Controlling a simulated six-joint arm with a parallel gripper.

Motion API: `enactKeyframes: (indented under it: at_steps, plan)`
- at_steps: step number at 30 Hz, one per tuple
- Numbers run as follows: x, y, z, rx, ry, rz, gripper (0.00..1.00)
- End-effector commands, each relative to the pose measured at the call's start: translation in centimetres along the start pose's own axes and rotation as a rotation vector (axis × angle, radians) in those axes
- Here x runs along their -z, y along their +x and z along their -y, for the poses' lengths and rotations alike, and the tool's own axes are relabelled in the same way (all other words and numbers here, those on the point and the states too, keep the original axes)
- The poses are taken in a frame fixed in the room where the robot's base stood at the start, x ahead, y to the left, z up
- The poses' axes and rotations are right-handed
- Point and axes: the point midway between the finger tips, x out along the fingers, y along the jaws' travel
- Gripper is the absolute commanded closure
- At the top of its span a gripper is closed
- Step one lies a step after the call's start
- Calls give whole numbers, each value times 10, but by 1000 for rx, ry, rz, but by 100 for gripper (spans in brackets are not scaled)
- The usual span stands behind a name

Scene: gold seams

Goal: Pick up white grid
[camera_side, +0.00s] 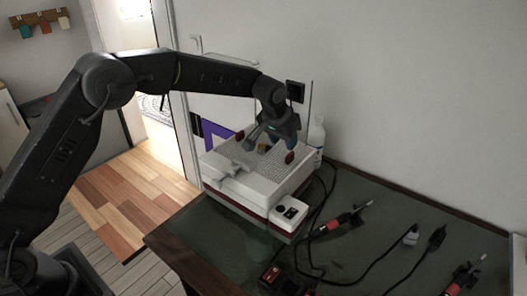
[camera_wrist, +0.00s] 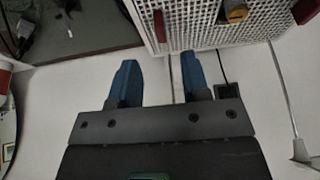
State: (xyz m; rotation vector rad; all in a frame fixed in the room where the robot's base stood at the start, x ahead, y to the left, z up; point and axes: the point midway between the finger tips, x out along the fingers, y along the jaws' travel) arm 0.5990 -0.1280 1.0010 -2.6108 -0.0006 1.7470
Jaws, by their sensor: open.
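The white grid (camera_side: 262,160) is a perforated plate lying flat on top of a white box-shaped device (camera_side: 238,190) with a dark red band. In the wrist view the grid (camera_wrist: 190,32) fills the upper right, cut off by the top edge. A small yellow piece (camera_wrist: 235,12) sits on it, with red pieces (camera_wrist: 160,27) at its sides. My gripper (camera_side: 270,143) is open above the grid in the side view. In the wrist view the blue fingers of my gripper (camera_wrist: 160,72) are apart with nothing between them. The arm partly hides the grid's far side.
A white bottle (camera_side: 317,132) stands behind the device, near the wall. A small white box with dark buttons (camera_side: 291,213) is at its front right corner. Cables and red-and-black soldering tools (camera_side: 345,218) lie on the dark green table (camera_side: 400,215).

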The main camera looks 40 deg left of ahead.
Motion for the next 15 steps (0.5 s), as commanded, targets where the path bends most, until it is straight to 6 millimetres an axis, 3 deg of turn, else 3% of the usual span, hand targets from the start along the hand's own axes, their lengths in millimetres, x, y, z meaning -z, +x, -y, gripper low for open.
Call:
enactKeyframes:
  at_steps: [10,15]
  plan:
    - [-1,32,0,0,0,-1,57]
    - [-3,58,0,0,0,0,57]
